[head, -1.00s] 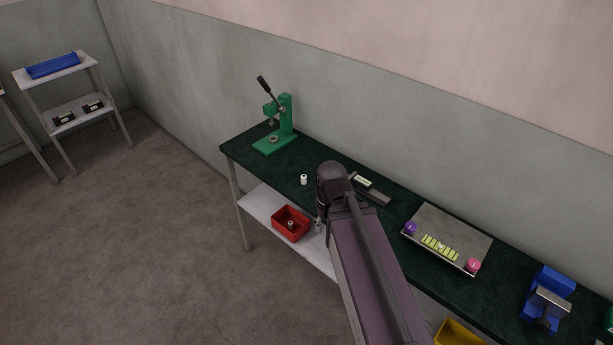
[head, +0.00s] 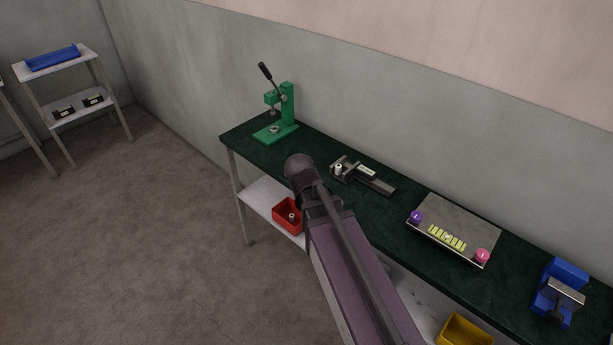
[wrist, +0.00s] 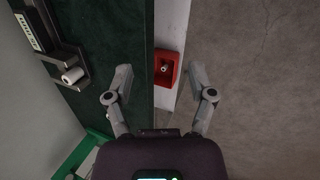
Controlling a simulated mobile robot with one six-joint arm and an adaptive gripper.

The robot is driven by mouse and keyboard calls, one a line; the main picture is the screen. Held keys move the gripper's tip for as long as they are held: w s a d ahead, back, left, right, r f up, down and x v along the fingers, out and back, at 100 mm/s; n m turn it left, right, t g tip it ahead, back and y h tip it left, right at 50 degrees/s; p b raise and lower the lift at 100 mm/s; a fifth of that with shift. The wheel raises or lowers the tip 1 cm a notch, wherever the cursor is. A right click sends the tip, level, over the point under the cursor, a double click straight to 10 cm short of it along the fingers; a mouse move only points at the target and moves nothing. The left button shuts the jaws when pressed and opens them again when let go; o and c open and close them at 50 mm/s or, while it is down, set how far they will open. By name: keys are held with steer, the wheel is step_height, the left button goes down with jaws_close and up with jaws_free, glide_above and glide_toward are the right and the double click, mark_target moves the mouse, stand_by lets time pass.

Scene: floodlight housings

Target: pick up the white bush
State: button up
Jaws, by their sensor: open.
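My gripper (wrist: 160,78) is open and empty in the wrist view, its fingers spread wide above the bench's front edge. A small whitish cylinder (wrist: 72,75) stands at one end of the dark fixture (wrist: 45,38), left of my left finger and apart from it; it also shows in the head view (head: 338,170). The fingers are hidden in the head view.
The dark green bench (head: 330,220) runs along the wall. A green press (head: 287,105) stands at its left end, a sloped tray (head: 462,219) and blue vise (head: 562,290) to the right. A red bin (wrist: 175,60) with a small part sits on the lower shelf.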

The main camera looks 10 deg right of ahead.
steer(key=w+a+n+t+h+b, duration=0.6)
steer(key=w+a+n+b, duration=0.3)
steer(key=w+n, duration=0.4)
steer(key=n+t, duration=0.1)
steer(key=n, duration=0.4)
steer(key=shift+w+a, duration=0.35)
steer(key=shift+w, duration=0.05)
steer(key=shift+w+d+f, duration=0.1)
steer(key=shift+f, duration=0.1)
steer(key=b+x, duration=0.3)
steer(key=x, duration=0.4)
steer(key=shift+w+d, duration=0.15)
steer(key=shift+w+d+f, duration=0.2)
steer(key=shift+w+d, duration=0.1)
steer(key=shift+d, duration=0.1)
steer(key=shift+b, duration=0.3)
